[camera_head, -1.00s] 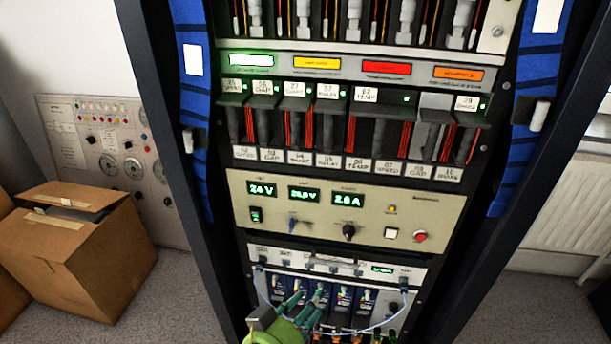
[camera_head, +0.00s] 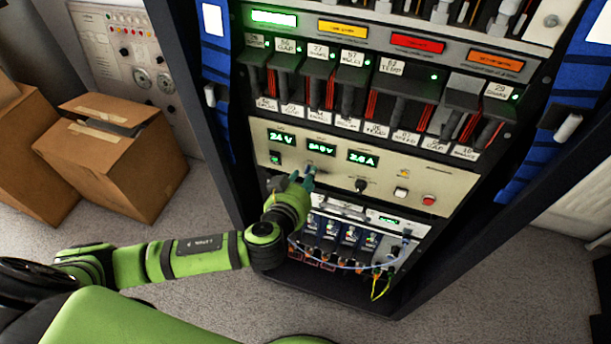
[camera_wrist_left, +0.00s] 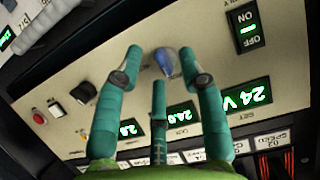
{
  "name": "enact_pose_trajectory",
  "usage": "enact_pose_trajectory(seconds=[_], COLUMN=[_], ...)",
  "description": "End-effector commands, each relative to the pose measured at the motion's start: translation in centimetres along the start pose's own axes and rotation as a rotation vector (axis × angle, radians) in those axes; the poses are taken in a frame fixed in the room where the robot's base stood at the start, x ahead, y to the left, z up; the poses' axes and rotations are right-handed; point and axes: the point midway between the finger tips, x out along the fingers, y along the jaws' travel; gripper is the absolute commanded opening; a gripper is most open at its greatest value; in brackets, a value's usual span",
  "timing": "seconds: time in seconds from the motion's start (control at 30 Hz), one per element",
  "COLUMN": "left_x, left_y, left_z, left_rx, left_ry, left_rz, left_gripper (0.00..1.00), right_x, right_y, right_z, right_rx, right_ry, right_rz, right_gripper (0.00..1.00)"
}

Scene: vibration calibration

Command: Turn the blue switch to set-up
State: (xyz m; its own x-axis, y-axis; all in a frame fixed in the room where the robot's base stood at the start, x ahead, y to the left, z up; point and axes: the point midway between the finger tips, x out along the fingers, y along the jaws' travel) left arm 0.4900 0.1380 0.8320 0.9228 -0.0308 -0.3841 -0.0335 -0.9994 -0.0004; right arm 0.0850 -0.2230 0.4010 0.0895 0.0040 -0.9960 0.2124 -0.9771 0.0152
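The blue switch (camera_wrist_left: 164,62) shows in the left wrist view on the cream power panel (camera_wrist_left: 70,62), which also shows in the head view (camera_head: 452,188). My left gripper (camera_head: 304,180) is at this panel in the head view and hides the switch there. In the left wrist view its teal fingers (camera_wrist_left: 162,66) are spread, with the blue switch between their tips. Whether any finger touches the switch or panel I cannot tell. My right gripper is in neither view.
A black knob (camera_head: 361,186), a white button (camera_head: 400,193) and a red button (camera_head: 428,200) sit right of my gripper. An on/off switch (camera_wrist_left: 247,28) is close by. Cables and blue modules lie below the panel. Cardboard boxes (camera_head: 120,155) stand on the floor at left.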

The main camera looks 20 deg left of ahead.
Motion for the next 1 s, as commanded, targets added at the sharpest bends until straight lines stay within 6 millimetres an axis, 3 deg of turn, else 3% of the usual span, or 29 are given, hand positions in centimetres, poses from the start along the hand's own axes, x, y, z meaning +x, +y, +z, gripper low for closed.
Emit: enact_pose_trajectory(seconds=[0.33, 0.43, 1.0], left_x=[0.50, 0.49, 0.44], left_y=[0.02, 0.02, 0.14], left_z=[0.02, 0.02, 0.16], left_rx=[0.000, 0.000, 0.081], left_ry=[-0.001, -0.001, -0.004], left_rz=[0.001, 0.001, -0.037], left_gripper=[0.40, 0.00, 0.00], right_x=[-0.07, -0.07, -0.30], right_y=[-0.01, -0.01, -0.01], right_z=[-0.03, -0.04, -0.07], right_rx=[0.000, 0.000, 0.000], right_ry=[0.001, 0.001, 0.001], right_rz=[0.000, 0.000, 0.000], right_gripper=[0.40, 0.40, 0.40])
